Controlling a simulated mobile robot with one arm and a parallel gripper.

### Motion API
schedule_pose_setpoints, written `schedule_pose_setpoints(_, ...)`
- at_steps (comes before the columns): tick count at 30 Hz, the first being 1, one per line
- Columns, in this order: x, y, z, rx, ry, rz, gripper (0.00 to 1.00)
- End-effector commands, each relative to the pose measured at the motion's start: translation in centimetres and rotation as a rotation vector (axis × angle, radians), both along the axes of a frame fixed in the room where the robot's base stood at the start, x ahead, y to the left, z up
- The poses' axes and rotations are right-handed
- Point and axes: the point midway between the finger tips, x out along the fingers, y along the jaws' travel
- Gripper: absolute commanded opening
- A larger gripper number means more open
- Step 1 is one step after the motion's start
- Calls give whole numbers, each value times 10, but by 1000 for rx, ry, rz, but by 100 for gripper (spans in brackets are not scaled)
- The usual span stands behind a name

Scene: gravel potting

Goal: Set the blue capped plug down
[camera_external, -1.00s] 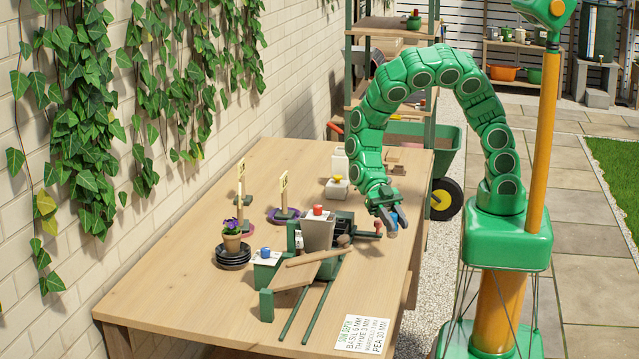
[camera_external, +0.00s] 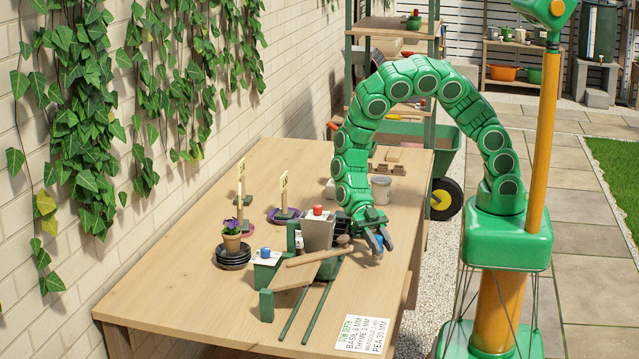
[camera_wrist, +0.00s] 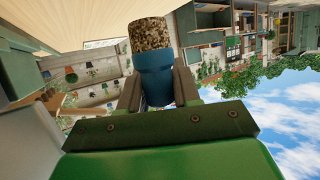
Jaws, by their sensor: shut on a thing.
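My gripper (camera_external: 379,242) is over the right side of the table, just right of the grey container and the wooden-handled tool. In the wrist view my gripper (camera_wrist: 157,80) is shut on the blue capped plug, one finger on each side of its blue cap (camera_wrist: 153,82). The plug's speckled, gravelly end (camera_wrist: 149,36) points away from the palm toward the pale table surface. In the outside view a bit of blue (camera_external: 377,243) shows between the fingers. I cannot tell whether the plug touches anything.
A grey container (camera_external: 318,234) stands on a green-railed stand left of my gripper, with a wooden tool (camera_external: 318,257) across it. Several small pieces and a potted flower (camera_external: 232,240) stand further left. A sowing card (camera_external: 363,334) lies in front. The table's left front is clear.

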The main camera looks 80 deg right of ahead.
Motion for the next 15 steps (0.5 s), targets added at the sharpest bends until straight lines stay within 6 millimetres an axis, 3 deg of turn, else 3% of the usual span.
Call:
schedule_pose_setpoints(7,-1,0,-23,0,2,1,3)
schedule_pose_setpoints(15,-1,0,-27,0,-1,1,3)
